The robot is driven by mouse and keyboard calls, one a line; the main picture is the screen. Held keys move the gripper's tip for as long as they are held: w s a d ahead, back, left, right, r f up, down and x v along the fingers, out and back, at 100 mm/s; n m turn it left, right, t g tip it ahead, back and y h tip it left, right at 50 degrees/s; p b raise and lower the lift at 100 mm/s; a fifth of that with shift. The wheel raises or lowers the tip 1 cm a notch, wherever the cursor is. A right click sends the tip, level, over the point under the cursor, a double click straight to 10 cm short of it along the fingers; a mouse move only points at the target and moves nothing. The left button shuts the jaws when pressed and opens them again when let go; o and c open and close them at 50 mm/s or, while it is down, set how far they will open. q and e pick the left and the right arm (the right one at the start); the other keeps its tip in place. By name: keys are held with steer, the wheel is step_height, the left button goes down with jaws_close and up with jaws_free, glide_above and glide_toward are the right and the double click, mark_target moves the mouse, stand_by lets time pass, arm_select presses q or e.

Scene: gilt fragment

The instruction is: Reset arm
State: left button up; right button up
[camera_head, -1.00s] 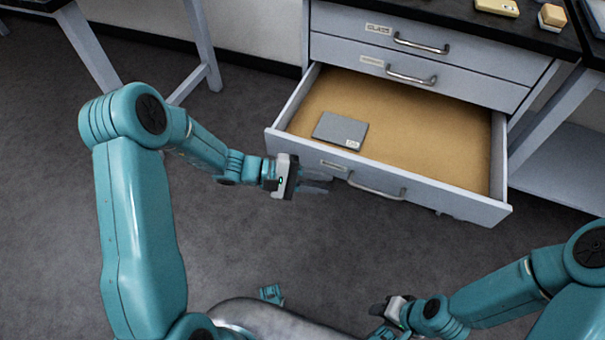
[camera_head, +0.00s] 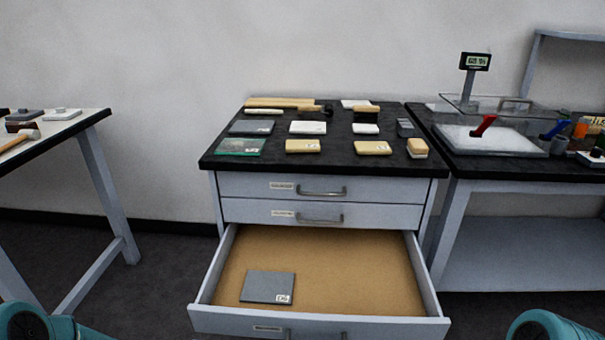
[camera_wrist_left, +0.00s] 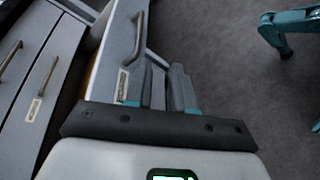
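My left gripper (camera_wrist_left: 168,88) shows in the left wrist view, its two grey fingers close together with nothing seen between them. It is in front of the open drawer's face (camera_wrist_left: 122,70) with its handle. It is below the picture in the head view, where only a teal part of my left arm shows at the lower left corner. My right gripper is out of view; a teal part of my right arm shows at the lower right.
The open bottom drawer (camera_head: 212,278) holds a flat grey labelled slab (camera_head: 268,287). Several blocks and slabs lie on the black cabinet top (camera_head: 330,166). A table (camera_head: 88,120) stands left, and a bench (camera_head: 475,166) with a clear case (camera_head: 490,138) stands right.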

arm_select(q)
steer(key=s+d+f+m+g+y, duration=0.2)
steer(key=s+f+m+g+y, duration=0.4)
steer(key=s+f+y, duration=0.75)
step_height(320, 180, up, 20)
steer(key=s+d+m+t+h+p, duration=0.1)
steer(key=s+m+t+h+p, duration=0.1)
steer(key=p, duration=2)
steer(key=shift+s+d+h+p, duration=0.25)
steer(key=shift+d+h+p, duration=0.15)
steer(key=shift+h, duration=0.35)
